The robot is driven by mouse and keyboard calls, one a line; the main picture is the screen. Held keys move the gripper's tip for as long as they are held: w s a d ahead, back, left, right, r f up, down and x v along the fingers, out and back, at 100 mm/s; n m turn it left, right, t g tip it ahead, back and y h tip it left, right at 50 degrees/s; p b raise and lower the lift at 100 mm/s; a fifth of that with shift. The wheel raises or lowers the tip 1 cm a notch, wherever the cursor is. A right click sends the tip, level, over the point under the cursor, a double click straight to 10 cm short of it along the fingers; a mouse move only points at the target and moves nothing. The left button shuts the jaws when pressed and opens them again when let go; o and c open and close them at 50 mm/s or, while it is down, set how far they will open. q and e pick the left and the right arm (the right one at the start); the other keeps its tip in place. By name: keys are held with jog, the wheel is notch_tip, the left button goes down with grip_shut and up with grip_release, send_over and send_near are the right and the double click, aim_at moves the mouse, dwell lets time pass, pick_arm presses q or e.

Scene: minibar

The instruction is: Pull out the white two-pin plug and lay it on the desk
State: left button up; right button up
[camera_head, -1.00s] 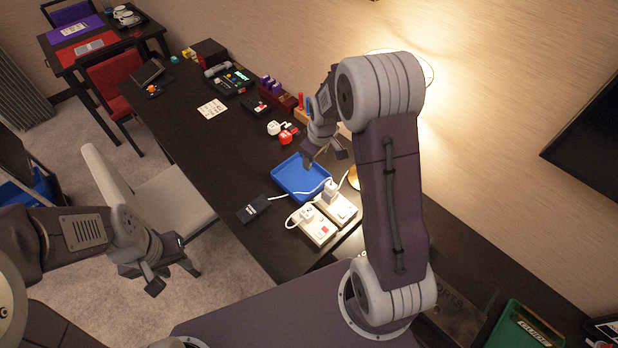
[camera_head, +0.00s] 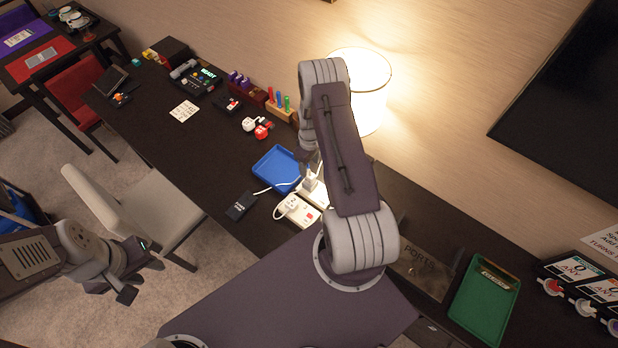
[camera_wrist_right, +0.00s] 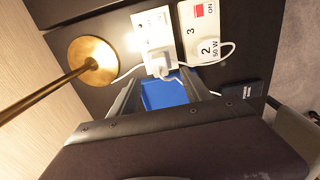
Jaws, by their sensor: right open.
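A white plug (camera_head: 313,184) stands in the farther white socket block (camera_head: 325,199); this plug also shows in the right wrist view (camera_wrist_right: 157,63), just beyond my fingers. Another white plug (camera_wrist_right: 208,48) with a looped cable sits on the nearer socket block (camera_head: 304,220). I cannot make out the pins of either plug. My right gripper (camera_wrist_right: 162,94) is open and empty, its fingers spread short of the farther plug. In the head view its fingers are mostly hidden behind my arm. My left gripper (camera_head: 140,279) is open and empty, away from the desk.
A blue tray (camera_head: 273,168) lies beside the sockets, with a black adapter box (camera_head: 241,205) nearby. A brass-based lamp (camera_wrist_right: 93,60) stands close to the sockets. A loose white plug (camera_head: 249,125) and a red one (camera_head: 264,132) lie farther along the dark desk (camera_head: 165,135).

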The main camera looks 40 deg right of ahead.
aim_at(310, 175)
jog(key=shift+s+f+b, duration=0.15)
jog(key=shift+f+b, duration=0.3)
jog(key=shift+f, duration=0.2)
notch_tip(310, 175, down, 7)
jog(key=b, duration=0.5)
jog(key=shift+b, duration=0.35)
jog(key=shift+d+f, duration=0.1)
jog(key=shift+f, duration=0.25)
jog(key=shift+r, duration=0.1)
jog(key=shift+b, duration=0.45)
grip_shut()
